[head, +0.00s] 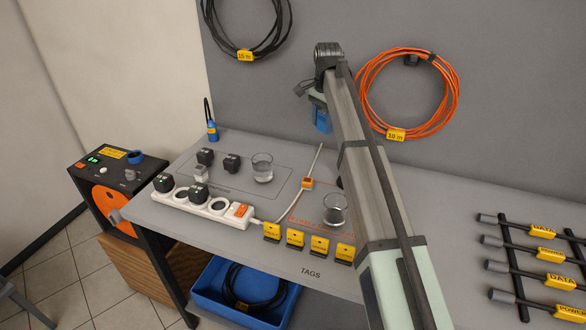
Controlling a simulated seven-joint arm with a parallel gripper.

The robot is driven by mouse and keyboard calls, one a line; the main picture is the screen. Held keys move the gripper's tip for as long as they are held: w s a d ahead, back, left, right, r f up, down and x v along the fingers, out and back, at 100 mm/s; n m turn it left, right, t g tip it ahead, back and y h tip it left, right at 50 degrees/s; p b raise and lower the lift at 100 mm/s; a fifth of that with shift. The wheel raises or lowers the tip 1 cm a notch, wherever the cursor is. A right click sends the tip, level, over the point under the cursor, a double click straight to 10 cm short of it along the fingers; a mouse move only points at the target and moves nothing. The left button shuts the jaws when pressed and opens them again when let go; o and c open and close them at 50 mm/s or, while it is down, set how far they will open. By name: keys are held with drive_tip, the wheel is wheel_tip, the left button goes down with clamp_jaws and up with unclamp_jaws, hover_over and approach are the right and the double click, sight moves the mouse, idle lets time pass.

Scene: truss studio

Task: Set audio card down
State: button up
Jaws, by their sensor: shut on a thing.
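My gripper (317,98) is at the far end of my arm, raised above the back of the grey table (420,195). It is shut on a blue piece, which I take to be the audio card (321,119). The card hangs below the gripper, clear of the tabletop. Its right side is partly hidden by my arm, and I cannot read any lettering on it. The fingertips are too small to make out well.
A white power strip (226,217) with black plugs lies at the left. Two glasses (262,168) (335,211) stand on the table. Several yellow tags (272,231) line the front edge. Labelled cables (538,256) lie at the right. A blue bin (212,298) is below.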

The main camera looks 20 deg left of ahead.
drive_tip(key=a+f+m, duration=0.3)
drive_tip(key=a+f, duration=0.3)
drive_tip(key=a, duration=0.4)
drive_tip(key=shift+s+d+f, duration=0.1)
drive_tip(key=shift+s+f, duration=0.1)
drive_tip(key=shift+f, duration=2.35)
drive_tip(key=shift+s+f, duration=0.2)
drive_tip(key=shift+f, duration=2.3)
drive_tip(key=shift+f, duration=0.15)
drive_tip(key=o, duration=1)
wheel_tip(320, 180, up, 12)
drive_tip(key=shift+r, duration=0.15)
